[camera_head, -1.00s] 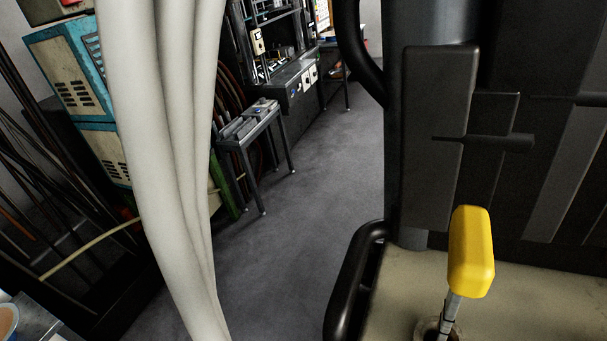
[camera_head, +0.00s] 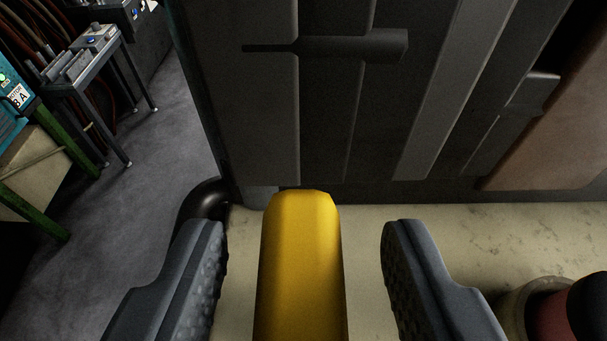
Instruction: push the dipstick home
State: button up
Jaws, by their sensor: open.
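The dipstick's yellow handle (camera_head: 300,265) stands upright in the lower middle of the view. Its lower end runs out of the frame, so the metal stick and the tube below are hidden. My gripper (camera_head: 305,250) is open, with one dark grey finger on each side of the handle. There is a clear gap between the handle and each finger, and neither touches it.
A pale, stained surface (camera_head: 455,230) lies around the handle, with a dark ribbed panel (camera_head: 330,110) behind it. A red and black fitting (camera_head: 560,310) sits at the lower right. A black rail (camera_head: 205,200) curves at the left edge. Grey floor (camera_head: 150,190) and a small metal table (camera_head: 90,75) lie farther left.

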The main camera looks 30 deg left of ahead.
jog(key=shift+w+a+f, duration=0.2)
jog(key=shift+w+a, duration=0.1)
jog(key=shift+w, duration=0.25)
grip_shut()
notch_tip(320, 180, down, 13)
jog(key=b, duration=0.7)
jog(key=shift+r, duration=0.15)
grip_release()
jog(key=shift+r, duration=0.1)
jog(key=shift+s+d+b, duration=0.1)
jog(key=shift+b, duration=0.2)
